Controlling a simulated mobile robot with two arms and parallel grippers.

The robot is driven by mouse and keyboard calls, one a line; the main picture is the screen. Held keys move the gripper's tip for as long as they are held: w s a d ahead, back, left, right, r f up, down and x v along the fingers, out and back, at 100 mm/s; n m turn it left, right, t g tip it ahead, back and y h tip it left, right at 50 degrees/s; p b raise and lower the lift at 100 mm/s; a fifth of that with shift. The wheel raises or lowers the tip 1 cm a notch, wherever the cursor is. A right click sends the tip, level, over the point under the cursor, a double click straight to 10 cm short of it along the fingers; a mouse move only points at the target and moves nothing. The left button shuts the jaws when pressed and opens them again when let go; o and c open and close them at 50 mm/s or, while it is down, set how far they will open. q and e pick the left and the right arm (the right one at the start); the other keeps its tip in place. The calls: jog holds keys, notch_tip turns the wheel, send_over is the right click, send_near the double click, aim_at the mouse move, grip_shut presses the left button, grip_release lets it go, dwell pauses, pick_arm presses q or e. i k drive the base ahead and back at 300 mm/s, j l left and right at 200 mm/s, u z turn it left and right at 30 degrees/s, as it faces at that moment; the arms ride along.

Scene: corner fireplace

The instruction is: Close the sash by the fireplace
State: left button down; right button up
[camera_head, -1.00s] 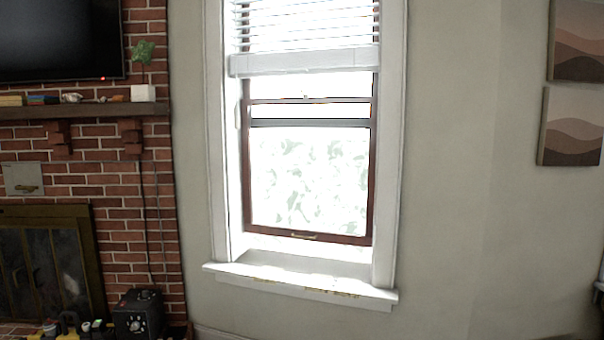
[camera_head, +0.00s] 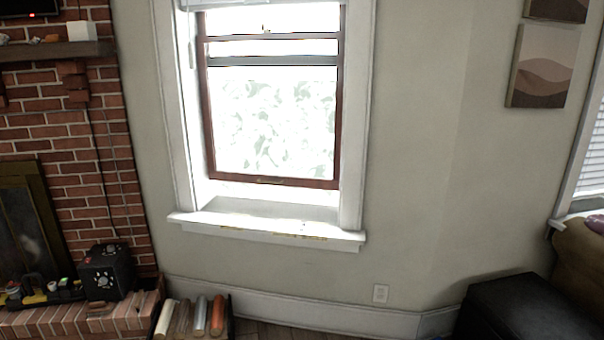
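The window sash (camera_head: 274,183) by the fireplace is a brown wooden frame around a bright pane. Its bottom rail hangs a little above the white sill (camera_head: 268,229), with a bright gap between them. A small handle or lift shows on the middle of the bottom rail. A second rail (camera_head: 272,60) crosses the window higher up. The brick fireplace (camera_head: 62,140) stands to the left of the window. Neither of my grippers is in view.
A black box with knobs (camera_head: 106,271) sits on the brick hearth. A low holder with several rolls (camera_head: 201,316) stands on the floor below the window. A dark ottoman (camera_head: 525,308) is at lower right.

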aim_at(226, 176)
jog(key=i+j+z, duration=0.2)
jog(key=i, duration=0.35)
jog(key=i+j+z, duration=0.2)
jog(key=i, duration=0.3)
jog(key=i+j+z, duration=0.2)
jog(key=i, duration=0.3)
jog(key=j, duration=0.1)
